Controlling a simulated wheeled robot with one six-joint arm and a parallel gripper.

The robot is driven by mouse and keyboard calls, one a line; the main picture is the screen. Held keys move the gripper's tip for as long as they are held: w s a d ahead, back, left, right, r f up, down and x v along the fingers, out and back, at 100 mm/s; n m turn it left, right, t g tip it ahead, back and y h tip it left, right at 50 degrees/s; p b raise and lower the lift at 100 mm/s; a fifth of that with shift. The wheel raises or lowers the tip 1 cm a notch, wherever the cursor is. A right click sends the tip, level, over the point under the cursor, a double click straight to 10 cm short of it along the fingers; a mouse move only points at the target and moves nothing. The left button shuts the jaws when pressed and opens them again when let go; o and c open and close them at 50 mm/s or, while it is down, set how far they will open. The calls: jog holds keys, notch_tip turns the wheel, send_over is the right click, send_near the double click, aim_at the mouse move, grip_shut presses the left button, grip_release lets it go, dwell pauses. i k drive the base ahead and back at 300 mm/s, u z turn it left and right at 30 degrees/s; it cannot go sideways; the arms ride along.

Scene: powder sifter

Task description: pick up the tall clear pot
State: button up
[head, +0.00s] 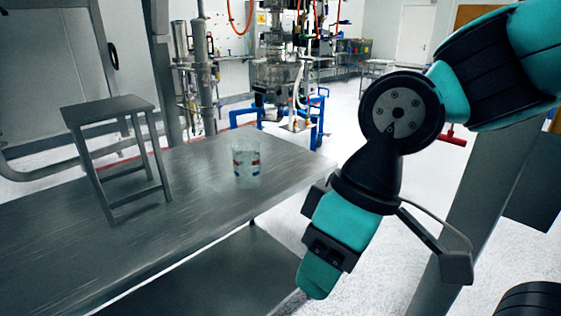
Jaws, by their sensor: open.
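The tall clear pot (246,163) stands upright on the metal table (190,210), near its far right end. It is see-through, with red and blue marks on its side. My gripper (318,280) hangs to the right of the pot and nearer to me, beyond the table's right edge and apart from the pot. It is open, and nothing shows in it. Part of its jaws is hidden by its own body.
A small metal stand (110,110) with thin legs is on the table at left. The table top between the stand and the pot is clear. A lower shelf (215,280) shows under the table. Machinery with a blue frame (318,120) stands behind. The pale floor at right is open.

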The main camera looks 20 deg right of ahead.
aim_at(247, 153)
jog(key=k, duration=0.6)
jog(key=u, duration=0.7)
jog(key=i, duration=1.35)
jog(key=z, duration=0.75)
jog(key=i, duration=0.45)
jog(key=z, duration=0.4)
